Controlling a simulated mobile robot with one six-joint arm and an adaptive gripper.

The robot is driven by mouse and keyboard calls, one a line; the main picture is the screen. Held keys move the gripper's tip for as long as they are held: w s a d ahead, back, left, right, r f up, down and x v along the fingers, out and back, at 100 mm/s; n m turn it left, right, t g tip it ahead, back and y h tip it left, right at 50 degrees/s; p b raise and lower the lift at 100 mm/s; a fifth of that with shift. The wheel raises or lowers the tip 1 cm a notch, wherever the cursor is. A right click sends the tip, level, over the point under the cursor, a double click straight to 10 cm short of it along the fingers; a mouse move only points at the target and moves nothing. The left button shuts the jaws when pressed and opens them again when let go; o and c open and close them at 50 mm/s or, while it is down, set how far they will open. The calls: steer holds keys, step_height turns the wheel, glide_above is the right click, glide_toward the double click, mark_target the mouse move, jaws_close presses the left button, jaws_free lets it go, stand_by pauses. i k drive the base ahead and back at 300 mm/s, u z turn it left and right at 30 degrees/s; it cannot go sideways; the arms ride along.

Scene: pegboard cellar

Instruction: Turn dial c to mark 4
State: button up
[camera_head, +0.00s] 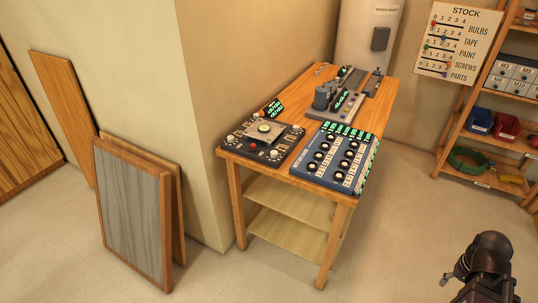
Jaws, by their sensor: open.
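A blue control panel (319,173) lies at the near right corner of the wooden table, with rows of black round dials and white label plates. Green lit displays run along its back and right edges. A black panel (284,152) beside it on the left has a red button, round knobs and a yellow-green disc. Letters and marks are too small to read, so I cannot tell which dial is c or where it points. My gripper (482,287) is at the bottom right, open, apart from the table and holding nothing that I can see. Its fingertips are not clearly visible.
The wooden table (376,113) also bears a grey device (341,104) behind the panels. Framed boards (135,215) lean on the wall at left. A shelf rack (468,125) with bins stands at right. The floor between table and rack is clear.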

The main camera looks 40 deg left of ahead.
mark_target(273, 154)
steer(key=u, duration=1.6)
steer(key=i, duration=1.05)
steer(key=z, duration=0.15)
